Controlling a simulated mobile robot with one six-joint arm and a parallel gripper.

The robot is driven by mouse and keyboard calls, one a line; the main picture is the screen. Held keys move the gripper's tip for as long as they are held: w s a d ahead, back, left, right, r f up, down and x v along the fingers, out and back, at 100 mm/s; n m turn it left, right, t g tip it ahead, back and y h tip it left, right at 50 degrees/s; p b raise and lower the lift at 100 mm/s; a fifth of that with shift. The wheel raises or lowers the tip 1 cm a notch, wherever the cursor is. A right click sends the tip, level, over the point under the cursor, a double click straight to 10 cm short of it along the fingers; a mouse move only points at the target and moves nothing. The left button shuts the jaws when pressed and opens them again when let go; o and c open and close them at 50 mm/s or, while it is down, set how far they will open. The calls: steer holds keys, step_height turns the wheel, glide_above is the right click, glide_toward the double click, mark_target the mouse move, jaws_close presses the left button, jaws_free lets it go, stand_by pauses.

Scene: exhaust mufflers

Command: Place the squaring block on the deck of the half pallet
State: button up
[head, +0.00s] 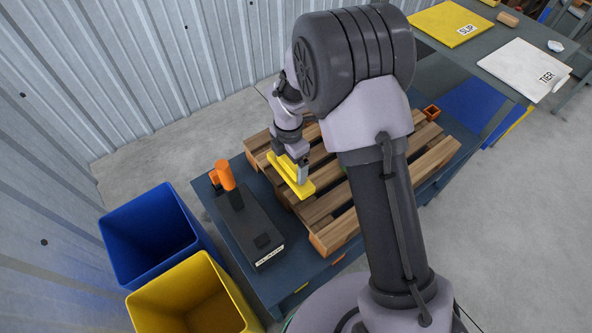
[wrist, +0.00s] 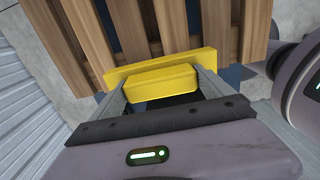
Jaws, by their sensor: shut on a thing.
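The yellow squaring block (head: 297,181) is between the jaws of my gripper (head: 292,164) in the head view. My gripper is shut on it. In the wrist view the yellow block (wrist: 163,80) spans the space between my two fingers (wrist: 160,98). The wooden half pallet (head: 326,203) lies on a dark blue table. Its slats (wrist: 145,22) show beyond the block in the wrist view. The block appears over the pallet's left edge; I cannot tell whether it touches the deck. My arm hides the middle and part of the right side of the pallet.
A dark device with an orange handle (head: 249,228) stands on the table left of the pallet. A blue bin (head: 150,234) and a yellow bin (head: 186,301) stand at the lower left. Another table holds a yellow slip sheet (head: 448,22) and a white tier sheet (head: 522,66).

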mark_target(290, 172)
step_height(290, 172, down, 4)
steer(key=shift+f+b, duration=0.2)
steer(key=shift+b, duration=0.6)
steer(key=shift+r, duration=0.15)
steer(key=o, duration=1.4)
steer(key=shift+c, duration=0.2)
